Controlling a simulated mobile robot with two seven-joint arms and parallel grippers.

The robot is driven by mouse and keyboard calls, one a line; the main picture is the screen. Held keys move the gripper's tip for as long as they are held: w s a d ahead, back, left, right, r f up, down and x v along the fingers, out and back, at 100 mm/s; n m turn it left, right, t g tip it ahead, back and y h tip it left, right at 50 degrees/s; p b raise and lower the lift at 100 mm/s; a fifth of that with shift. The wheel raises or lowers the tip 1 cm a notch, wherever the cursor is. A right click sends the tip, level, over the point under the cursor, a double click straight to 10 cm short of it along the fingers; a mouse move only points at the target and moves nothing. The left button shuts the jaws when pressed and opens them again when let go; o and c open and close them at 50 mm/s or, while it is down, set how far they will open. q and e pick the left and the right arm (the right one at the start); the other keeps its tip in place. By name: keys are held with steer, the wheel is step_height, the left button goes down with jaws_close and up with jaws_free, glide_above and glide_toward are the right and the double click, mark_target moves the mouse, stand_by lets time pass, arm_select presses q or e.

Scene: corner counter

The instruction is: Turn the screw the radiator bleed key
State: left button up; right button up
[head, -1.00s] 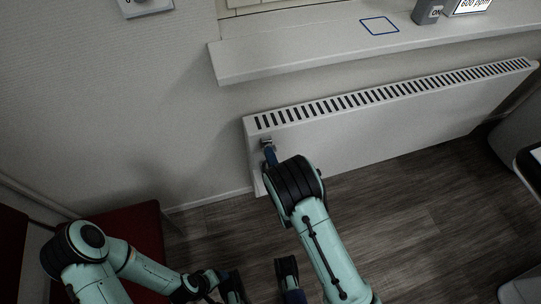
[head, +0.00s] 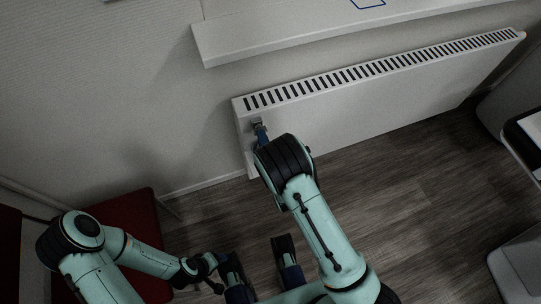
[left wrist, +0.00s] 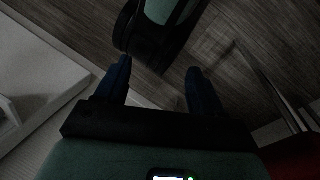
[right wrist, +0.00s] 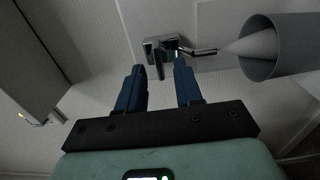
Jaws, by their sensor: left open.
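In the right wrist view, a shiny metal fitting (right wrist: 162,44) sits on the pale radiator face, with a dark upright bar (right wrist: 155,65) on it that looks like the bleed key. My right gripper (right wrist: 160,72) has its blue fingers apart, partly open, just below the fitting. The bar stands in front of the gap, nearer the left finger; I see no clear grip on it. In the head view the fitting (head: 258,126) is at the radiator's upper left, with my right gripper (head: 262,138) mostly hidden behind its wrist. My left gripper (head: 257,264) is open and empty over the floor.
The white radiator (head: 370,100) runs along the wall under a sill (head: 300,35). A red seat (head: 125,220) is at left. Wood floor is open.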

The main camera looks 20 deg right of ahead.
arm_select(q)
steer(key=shift+w+a+f+t+b, duration=0.3)
steer(key=shift+w+f+b, duration=0.2)
steer(key=shift+w, duration=0.15)
arm_select(e)
steer(key=s, duration=1.2)
steer(key=shift+d, duration=0.2)
